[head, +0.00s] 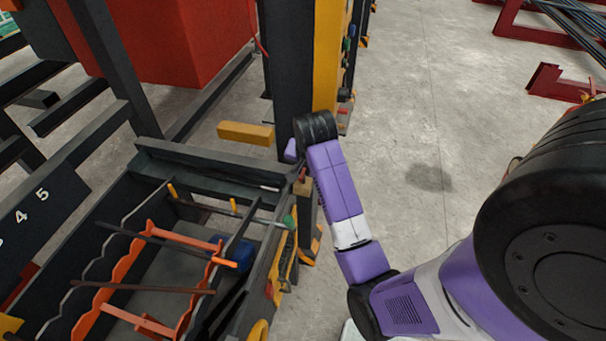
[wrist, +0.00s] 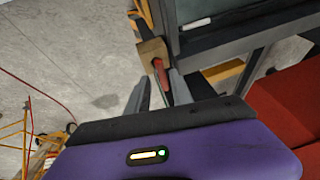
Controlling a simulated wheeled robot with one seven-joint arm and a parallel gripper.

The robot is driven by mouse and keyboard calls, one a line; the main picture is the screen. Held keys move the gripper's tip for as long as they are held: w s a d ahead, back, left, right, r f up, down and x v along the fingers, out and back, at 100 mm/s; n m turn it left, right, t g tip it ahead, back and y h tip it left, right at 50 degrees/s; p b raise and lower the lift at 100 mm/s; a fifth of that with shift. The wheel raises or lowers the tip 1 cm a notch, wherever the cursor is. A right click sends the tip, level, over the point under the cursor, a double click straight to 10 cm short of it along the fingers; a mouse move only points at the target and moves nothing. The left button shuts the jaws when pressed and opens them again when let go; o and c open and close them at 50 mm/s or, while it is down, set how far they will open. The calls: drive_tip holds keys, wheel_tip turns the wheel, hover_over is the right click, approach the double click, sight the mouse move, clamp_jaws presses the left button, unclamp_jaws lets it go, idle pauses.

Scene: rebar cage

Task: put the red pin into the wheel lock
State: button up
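The red pin (wrist: 161,77) shows in the wrist view at a tan wooden block (wrist: 150,49), extending from it toward my gripper. In the head view, a small red bit (head: 302,174) shows just above the same block (head: 304,187), beside my arm's end. My gripper (wrist: 158,92) is open, with one grey finger on each side of the pin in the picture. I cannot tell whether the fingers touch it. In the head view, my wrist hides the fingers. I cannot make out the wheel lock for certain in either view.
A dark bench (head: 160,262) with orange notched racks and rods stands at the left. A dark and yellow upright (head: 293,70) rises behind my gripper, near a yellow beam (head: 246,133). A red box (head: 180,35) stands beyond. Open concrete floor (head: 430,120) lies to the right.

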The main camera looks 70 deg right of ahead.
drive_tip(key=shift+p+x, duration=0.3)
drive_tip(key=shift+x, duration=1.65)
clamp_jaws()
drive_tip(key=shift+r, duration=0.2)
wheel_tip(320, 180, up, 15)
drive_tip(key=b, duration=0.1)
wheel_tip(320, 180, up, 5)
hover_over(304, 171)
drive_tip(key=shift+f+p, duration=0.15)
drive_tip(key=shift+p, duration=0.15)
